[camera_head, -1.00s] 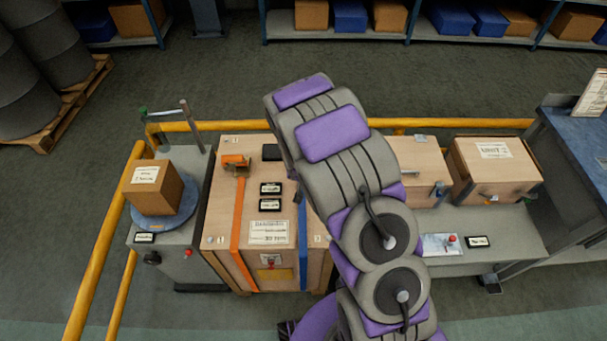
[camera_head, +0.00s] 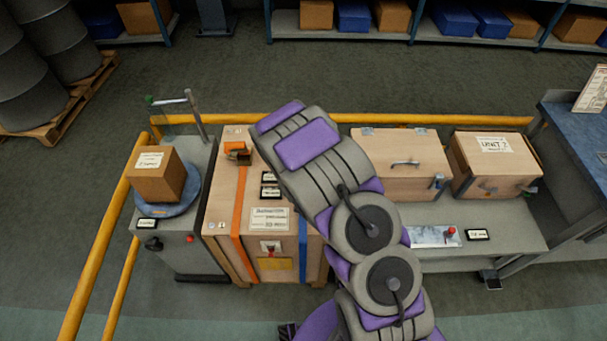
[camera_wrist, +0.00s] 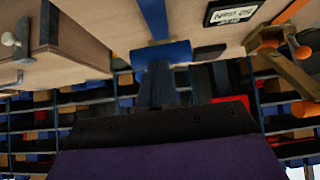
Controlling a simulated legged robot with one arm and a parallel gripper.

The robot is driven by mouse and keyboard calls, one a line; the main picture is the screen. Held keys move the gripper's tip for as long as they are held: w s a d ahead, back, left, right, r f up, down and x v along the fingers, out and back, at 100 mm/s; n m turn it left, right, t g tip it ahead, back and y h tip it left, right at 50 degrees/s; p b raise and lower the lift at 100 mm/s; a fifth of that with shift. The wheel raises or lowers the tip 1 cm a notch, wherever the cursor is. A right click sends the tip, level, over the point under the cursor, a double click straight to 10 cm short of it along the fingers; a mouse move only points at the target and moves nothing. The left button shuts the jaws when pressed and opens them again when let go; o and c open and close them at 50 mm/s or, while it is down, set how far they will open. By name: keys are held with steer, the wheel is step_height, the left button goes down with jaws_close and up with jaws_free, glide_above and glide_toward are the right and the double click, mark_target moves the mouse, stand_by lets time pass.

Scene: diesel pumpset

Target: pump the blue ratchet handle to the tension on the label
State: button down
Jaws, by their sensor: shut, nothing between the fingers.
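A blue strap (camera_head: 303,238) runs down the right side of the strapped wooden crate (camera_head: 284,268) in the head view; my arm covers its upper part. In the wrist view, the blue ratchet handle (camera_wrist: 165,53) sits at the end of the blue strap (camera_wrist: 152,17). My gripper (camera_wrist: 157,86) is shut and empty, its dark fingers at the handle; I cannot tell whether they touch. The head view hides my gripper behind the arm. A white label (camera_head: 269,218) is on the crate, its print too small to read.
An orange strap (camera_head: 238,220) with an orange ratchet (camera_head: 237,151) runs down the crate's left side. A scale with a carton (camera_head: 159,176) stands left. Two wooden boxes (camera_head: 402,160) (camera_head: 495,163) stand right. A yellow rail (camera_head: 440,119) runs behind.

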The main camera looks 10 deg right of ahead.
steer(key=shift+s+f, duration=0.15)
steer(key=shift+f, duration=0.35)
steer(key=shift+s+f, duration=0.15)
steer(key=shift+f, duration=0.35)
steer(key=shift+s+f, duration=0.1)
steer(key=shift+f, duration=0.1)
steer(key=shift+s+f, duration=0.1)
steer(key=shift+s, duration=0.05)
